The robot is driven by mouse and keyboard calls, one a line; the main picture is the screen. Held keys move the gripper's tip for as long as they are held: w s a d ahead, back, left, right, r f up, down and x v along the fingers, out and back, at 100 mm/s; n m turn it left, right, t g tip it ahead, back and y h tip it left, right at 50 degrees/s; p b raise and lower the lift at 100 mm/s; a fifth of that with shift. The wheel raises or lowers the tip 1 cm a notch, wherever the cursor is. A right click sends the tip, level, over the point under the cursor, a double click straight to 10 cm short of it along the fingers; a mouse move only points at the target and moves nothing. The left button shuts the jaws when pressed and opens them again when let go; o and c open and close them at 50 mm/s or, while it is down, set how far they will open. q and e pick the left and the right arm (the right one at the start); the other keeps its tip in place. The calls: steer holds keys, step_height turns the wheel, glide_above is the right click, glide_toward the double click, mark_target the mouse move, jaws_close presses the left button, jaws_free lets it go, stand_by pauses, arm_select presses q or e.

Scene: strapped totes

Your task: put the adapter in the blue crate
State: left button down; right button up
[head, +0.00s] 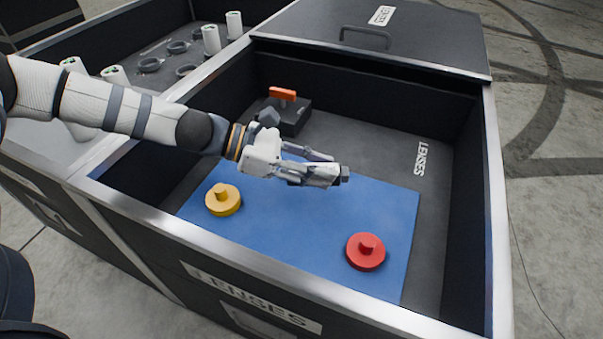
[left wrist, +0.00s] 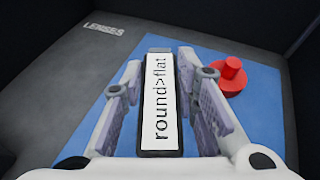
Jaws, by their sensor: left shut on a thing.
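My left gripper (head: 322,168) reaches into the open tote marked LENSES (head: 497,230), above a blue mat (head: 300,225). It is shut on the adapter (left wrist: 162,110), a dark bar with a white label reading "round>flat". In the left wrist view the adapter lies lengthwise between the two fingers. In the head view only its dark end (head: 345,173) shows past the fingertips. No blue crate shows in either view. My right gripper is not in view.
A yellow knobbed disc (head: 223,200) and a red one (head: 366,252) sit on the mat. A dark box with an orange handle (head: 283,94) stands at the back left. A lid (head: 420,35) lies behind. Another tote holds white cylinders (head: 211,40) and dark rings (head: 149,65).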

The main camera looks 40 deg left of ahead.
mark_target(315, 204)
arm_select(q)
step_height(315, 204, down, 8)
steer(key=b, duration=0.4)
steer(key=shift+r, duration=0.45)
steer(key=shift+f, duration=0.25)
steer(key=c, duration=1.2)
jaws_free()
steer(key=shift+r, duration=0.1)
steer(key=shift+c, duration=0.2)
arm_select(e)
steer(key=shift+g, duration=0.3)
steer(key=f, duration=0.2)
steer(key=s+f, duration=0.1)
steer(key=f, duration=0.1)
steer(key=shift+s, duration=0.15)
